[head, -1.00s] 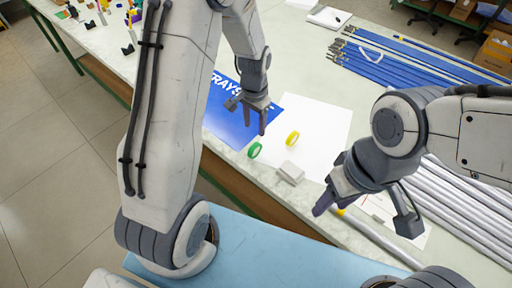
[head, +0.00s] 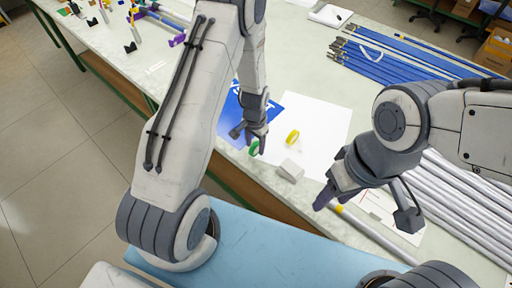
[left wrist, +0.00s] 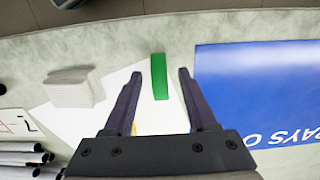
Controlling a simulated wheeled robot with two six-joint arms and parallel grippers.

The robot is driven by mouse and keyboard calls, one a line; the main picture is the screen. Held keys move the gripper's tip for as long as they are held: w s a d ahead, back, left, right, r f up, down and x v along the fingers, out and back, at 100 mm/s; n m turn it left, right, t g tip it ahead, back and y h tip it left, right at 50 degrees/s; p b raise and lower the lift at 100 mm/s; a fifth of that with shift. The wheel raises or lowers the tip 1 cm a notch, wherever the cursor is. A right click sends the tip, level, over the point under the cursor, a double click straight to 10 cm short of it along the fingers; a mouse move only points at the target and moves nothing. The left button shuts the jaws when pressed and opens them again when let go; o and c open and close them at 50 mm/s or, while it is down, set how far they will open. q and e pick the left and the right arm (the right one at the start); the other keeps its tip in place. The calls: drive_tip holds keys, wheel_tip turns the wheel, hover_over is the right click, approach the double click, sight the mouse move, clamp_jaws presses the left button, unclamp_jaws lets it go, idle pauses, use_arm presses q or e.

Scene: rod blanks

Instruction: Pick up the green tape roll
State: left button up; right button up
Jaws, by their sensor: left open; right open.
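The green tape roll (head: 254,148) stands on its edge by the left border of the white sheet, partly hidden by my left gripper in the head view. In the left wrist view the green roll (left wrist: 159,77) shows edge-on between the two fingertips, with a gap on each side. My left gripper (head: 249,141) is open and empty, over the roll; the wrist view also shows its fingers (left wrist: 160,74). I cannot tell the exact height left above the roll. My right gripper (head: 364,212) is open and empty, above the table's near edge at the right.
A yellow tape roll (head: 292,137) stands on the white sheet (head: 318,120), right of the green one. A pale block (head: 290,169) lies near the table edge. A blue printed sheet (head: 232,118) lies at the left. Grey rods (head: 465,205) and blue rods (head: 385,62) lie right.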

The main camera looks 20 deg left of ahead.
sight(255, 144)
use_arm(q)
clamp_jaws()
drive_tip(key=shift+r, duration=0.1)
drive_tip(key=shift+r, duration=0.55)
wheel_tip(255, 144, up, 3)
drive_tip(key=shift+w+f+b, duration=0.1)
drive_tip(key=shift+f+b, duration=0.05)
drive_tip(key=shift+b, duration=0.5)
drive_tip(key=s+d+r+b, duration=0.2)
drive_tip(key=s+d+r, duration=0.2)
drive_tip(key=d+r, duration=0.3)
drive_tip(key=d, duration=0.4)
drive_tip(key=shift+s, duration=0.15)
